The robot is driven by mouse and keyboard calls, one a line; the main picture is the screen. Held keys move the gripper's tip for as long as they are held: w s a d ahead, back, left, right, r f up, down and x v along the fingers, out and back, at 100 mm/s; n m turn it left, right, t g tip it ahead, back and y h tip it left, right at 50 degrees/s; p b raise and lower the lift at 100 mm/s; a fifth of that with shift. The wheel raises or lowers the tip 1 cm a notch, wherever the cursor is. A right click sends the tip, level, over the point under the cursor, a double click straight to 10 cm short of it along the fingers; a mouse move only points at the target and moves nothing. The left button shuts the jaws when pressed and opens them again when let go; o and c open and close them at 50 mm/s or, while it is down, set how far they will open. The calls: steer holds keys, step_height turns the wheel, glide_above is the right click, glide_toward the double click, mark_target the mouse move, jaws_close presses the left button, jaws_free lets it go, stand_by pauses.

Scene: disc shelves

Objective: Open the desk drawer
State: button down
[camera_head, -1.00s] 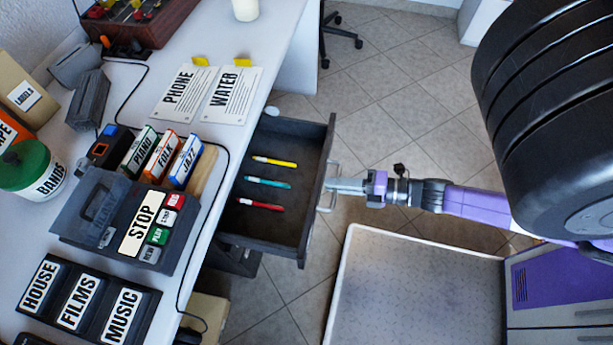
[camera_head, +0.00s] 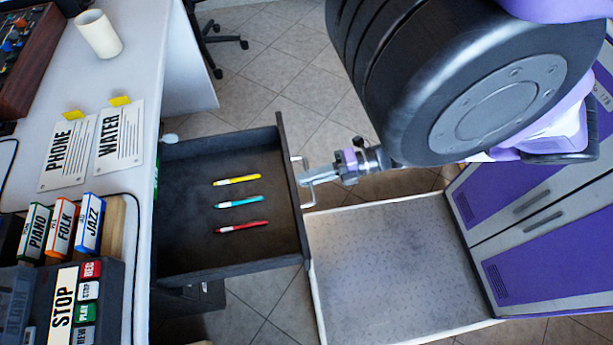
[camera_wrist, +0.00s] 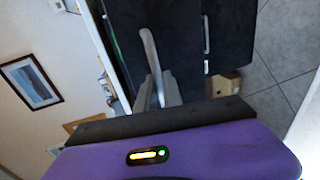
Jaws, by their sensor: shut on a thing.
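The desk drawer (camera_head: 180,222) is pulled out from under the white desk (camera_head: 143,72), with its dark inside showing. Several pens lie in it, among them a yellow pen (camera_head: 237,180), a teal pen (camera_head: 239,202) and a red pen (camera_head: 241,227). My gripper (camera_head: 306,180) is at the drawer's outer face and shut on the metal drawer handle (camera_head: 309,205). In the wrist view the handle (camera_wrist: 150,50) runs down to my gripper (camera_wrist: 158,92), whose fingertips are partly hidden by my wrist.
Cards, labelled cases and a tape player (camera_head: 62,300) sit on the desk. A white-edged, grey-floored tray (camera_head: 385,265) lies beside the drawer front. Tiled floor (camera_head: 275,65) is open behind the drawer, with a chair base (camera_head: 215,42) farther back.

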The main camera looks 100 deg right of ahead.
steer(key=shift+d, duration=0.1)
steer(key=c, duration=1.5)
jaws_free()
steer(key=v, duration=0.7)
steer(key=shift+s, duration=0.45)
